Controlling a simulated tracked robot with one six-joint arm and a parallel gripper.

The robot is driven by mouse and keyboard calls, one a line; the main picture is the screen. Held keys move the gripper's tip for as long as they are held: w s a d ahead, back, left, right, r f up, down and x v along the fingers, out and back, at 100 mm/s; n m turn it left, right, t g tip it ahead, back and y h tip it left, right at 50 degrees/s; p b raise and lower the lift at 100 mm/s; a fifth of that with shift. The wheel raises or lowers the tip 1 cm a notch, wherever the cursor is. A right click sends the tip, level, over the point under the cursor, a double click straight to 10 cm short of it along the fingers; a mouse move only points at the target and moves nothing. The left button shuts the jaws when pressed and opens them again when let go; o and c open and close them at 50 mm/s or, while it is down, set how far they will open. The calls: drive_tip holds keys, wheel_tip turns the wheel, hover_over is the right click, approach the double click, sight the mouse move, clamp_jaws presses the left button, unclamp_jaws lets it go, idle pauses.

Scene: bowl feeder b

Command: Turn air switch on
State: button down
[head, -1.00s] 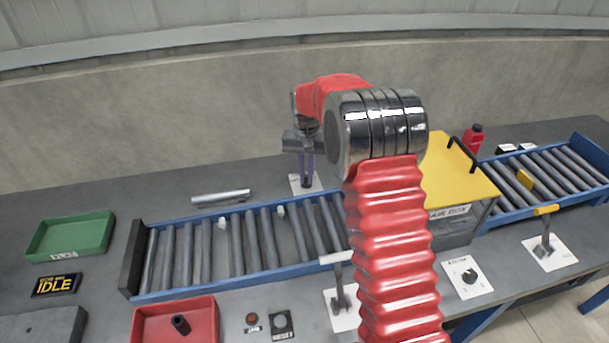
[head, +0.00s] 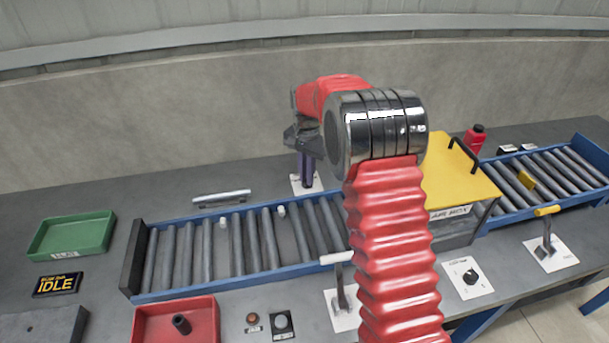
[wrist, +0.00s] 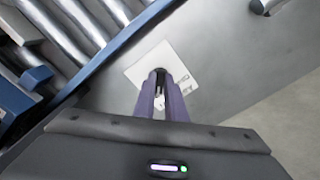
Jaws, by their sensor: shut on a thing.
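A white plate (head: 299,190) lies on the table behind the roller conveyor. In the wrist view the same plate (wrist: 140,72) has small print that I cannot read. My gripper (head: 306,180) points down over this plate. In the wrist view its two purple fingers (wrist: 161,80) are close together at the plate's middle. They are shut on a small dark part there, which I take to be the air switch (wrist: 160,72). The fingers hide most of it, so its setting cannot be told.
The roller conveyor (head: 222,279) runs in front of the plate. A metal rod (head: 221,196) lies to the left. A yellow-topped box (head: 452,180) stands to the right. Levers (head: 341,300) and a black knob (head: 470,277) are along the front. Green (head: 45,239) and red (head: 152,325) trays are at left.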

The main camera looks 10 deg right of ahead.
drive_tip(key=shift+a, duration=0.1)
drive_tip(key=c, duration=1.8)
unclamp_jaws()
drive_tip(key=shift+r, duration=0.1)
wheel_tip(320, 180, up, 14)
drive_tip(key=shift+f, duration=0.25)
